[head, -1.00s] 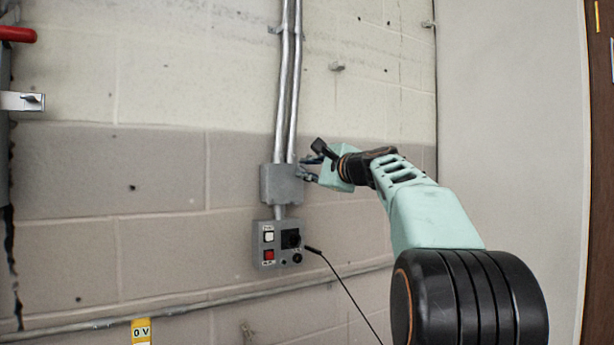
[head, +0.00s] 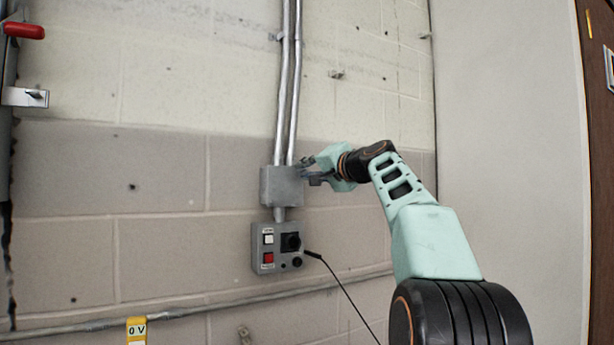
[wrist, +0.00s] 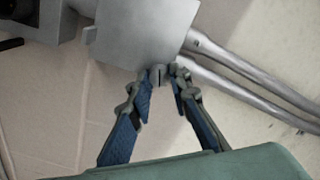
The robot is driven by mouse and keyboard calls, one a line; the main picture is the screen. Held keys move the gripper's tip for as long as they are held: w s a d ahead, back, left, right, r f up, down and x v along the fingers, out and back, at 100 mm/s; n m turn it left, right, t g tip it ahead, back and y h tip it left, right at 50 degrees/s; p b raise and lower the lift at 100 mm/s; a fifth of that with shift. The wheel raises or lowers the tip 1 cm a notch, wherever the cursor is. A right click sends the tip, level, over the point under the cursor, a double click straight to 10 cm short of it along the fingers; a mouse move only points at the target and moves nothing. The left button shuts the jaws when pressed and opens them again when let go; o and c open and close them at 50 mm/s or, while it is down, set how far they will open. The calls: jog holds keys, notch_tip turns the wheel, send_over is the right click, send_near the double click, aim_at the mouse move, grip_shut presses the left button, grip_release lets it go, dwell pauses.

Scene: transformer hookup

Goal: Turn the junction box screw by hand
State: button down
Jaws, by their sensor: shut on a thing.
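The grey junction box (head: 281,187) is on the wall, with two conduits entering its top. It also shows at the top of the wrist view (wrist: 140,32). The junction box screw (wrist: 159,74) sticks out of the box's side and has a slot across its head. My gripper (wrist: 166,77) is shut on the screw, one fingertip on each side of it. In the head view my gripper (head: 308,172) reaches the box's right side from the right, and the screw is hidden there.
Below the box is a control box (head: 277,248) with a white button, a red button and a black knob. A black cable (head: 341,283) hangs beside it. A horizontal conduit (head: 200,309) runs low along the wall. A red handle (head: 24,30) is at far left.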

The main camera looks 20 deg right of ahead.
jog(key=n+b, duration=0.1)
jog(key=n, duration=0.4)
jog(key=shift+n, duration=0.3)
jog(key=shift+r, duration=0.1)
dwell(0.3)
jog(key=c, duration=1.8)
grip_release()
jog(key=shift+o, duration=0.2)
jog(key=shift+s+d, duration=0.2)
jog(key=shift+s, duration=0.4)
jog(key=s+d, duration=0.1)
jog(key=s, duration=0.9)
jog(key=shift+s+d, duration=0.3)
jog(key=shift+d, duration=0.1)
